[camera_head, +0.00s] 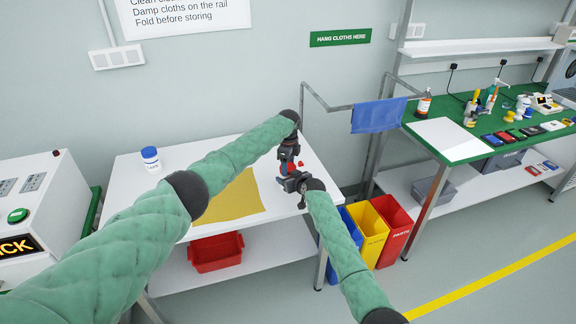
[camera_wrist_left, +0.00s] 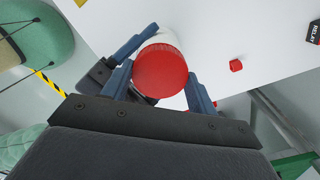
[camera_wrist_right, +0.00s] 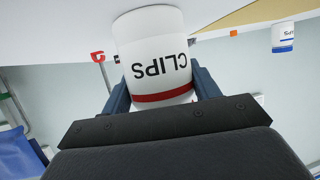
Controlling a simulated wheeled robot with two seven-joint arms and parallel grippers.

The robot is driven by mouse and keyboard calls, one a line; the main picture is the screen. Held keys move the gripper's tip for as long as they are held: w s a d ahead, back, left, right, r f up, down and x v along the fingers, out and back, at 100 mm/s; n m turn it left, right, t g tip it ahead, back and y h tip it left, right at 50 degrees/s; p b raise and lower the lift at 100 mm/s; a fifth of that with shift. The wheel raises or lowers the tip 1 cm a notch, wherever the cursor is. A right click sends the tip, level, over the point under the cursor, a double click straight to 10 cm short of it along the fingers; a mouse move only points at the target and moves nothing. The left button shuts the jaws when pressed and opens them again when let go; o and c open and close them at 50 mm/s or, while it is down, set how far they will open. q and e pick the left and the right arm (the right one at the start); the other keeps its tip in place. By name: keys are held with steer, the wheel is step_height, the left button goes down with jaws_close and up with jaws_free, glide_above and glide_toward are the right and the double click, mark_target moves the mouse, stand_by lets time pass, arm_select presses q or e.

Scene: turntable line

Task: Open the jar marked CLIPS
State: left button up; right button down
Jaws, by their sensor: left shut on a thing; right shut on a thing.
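The CLIPS jar is a white jar with a red lid and a red band. The right wrist view shows its white body (camera_wrist_right: 152,45), the word CLIPS upside down in the picture, between the fingers of my right gripper (camera_wrist_right: 163,92), which is shut on it. The left wrist view shows the round red lid (camera_wrist_left: 160,71) from above, between the fingers of my left gripper (camera_wrist_left: 165,75), which is shut on it. In the head view the left gripper (camera_head: 288,153) is above the right gripper (camera_head: 291,182); they hide most of the jar. The lid appears seated on the jar.
A white jar with a blue lid (camera_head: 150,158) stands at the table's back left. A yellow cloth (camera_head: 232,200) lies on the white table (camera_head: 130,185). A small red piece (camera_wrist_left: 236,65) and a dark RELAY box (camera_wrist_left: 313,28) lie near the jar. Colored bins (camera_head: 393,225) stand right of the table.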

arm_select(q)
steer(key=shift+n, duration=1)
steer(key=o, duration=1.1)
steer(key=shift+r, duration=2.35)
steer(key=shift+c, duration=0.4)
step_height(320, 180, up, 3)
steer(key=m, duration=0.3)
steer(key=shift+f, duration=3.85)
steer(key=shift+c, duration=0.3)
